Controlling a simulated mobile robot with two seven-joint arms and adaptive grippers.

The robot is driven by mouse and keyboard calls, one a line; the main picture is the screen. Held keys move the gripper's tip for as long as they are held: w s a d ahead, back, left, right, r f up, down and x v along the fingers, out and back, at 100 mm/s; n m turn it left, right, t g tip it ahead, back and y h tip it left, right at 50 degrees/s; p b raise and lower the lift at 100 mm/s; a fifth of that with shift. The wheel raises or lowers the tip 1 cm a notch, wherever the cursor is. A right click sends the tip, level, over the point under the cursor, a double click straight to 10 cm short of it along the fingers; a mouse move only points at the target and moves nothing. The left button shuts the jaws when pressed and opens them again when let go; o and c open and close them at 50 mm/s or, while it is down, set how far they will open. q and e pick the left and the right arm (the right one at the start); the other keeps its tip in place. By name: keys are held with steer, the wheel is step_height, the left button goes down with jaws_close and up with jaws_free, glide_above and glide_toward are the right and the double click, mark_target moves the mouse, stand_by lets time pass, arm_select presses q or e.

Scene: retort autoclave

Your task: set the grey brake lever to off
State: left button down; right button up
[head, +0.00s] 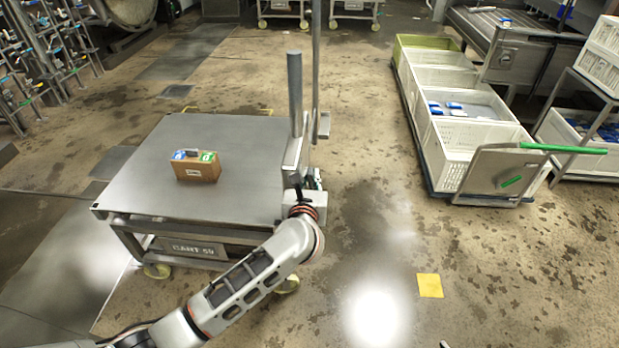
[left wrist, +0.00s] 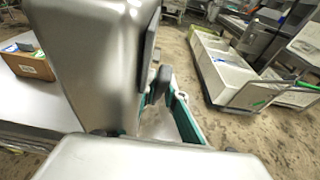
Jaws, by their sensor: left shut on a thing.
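A grey metal cart (head: 240,135) marked CART 59 stands left of centre in the head view. My left arm reaches up to its right side. My left gripper (head: 316,181) is at the foot of the cart's upright post (head: 295,95), partly hidden by the wrist and a grey bracket (head: 293,160). In the left wrist view, the teal-padded fingers of this gripper (left wrist: 165,108) are shut on a grey part between them, which I take for the grey brake lever (left wrist: 158,122). Large grey metal faces hide most of the lever, and its setting cannot be read.
A brown box (head: 197,170) with blue and green labels sits on the cart top. A row of white crates (head: 455,135) on a low trolley stands to the right, with a green-handled metal panel (head: 495,170) at its near end.

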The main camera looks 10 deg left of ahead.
arm_select(q)
steer(key=shift+w, duration=0.1)
steer(key=c, duration=2.1)
jaws_free()
steer(key=shift+a, duration=0.1)
steer(key=shift+v, duration=4.05)
steer(key=shift+r, duration=0.1)
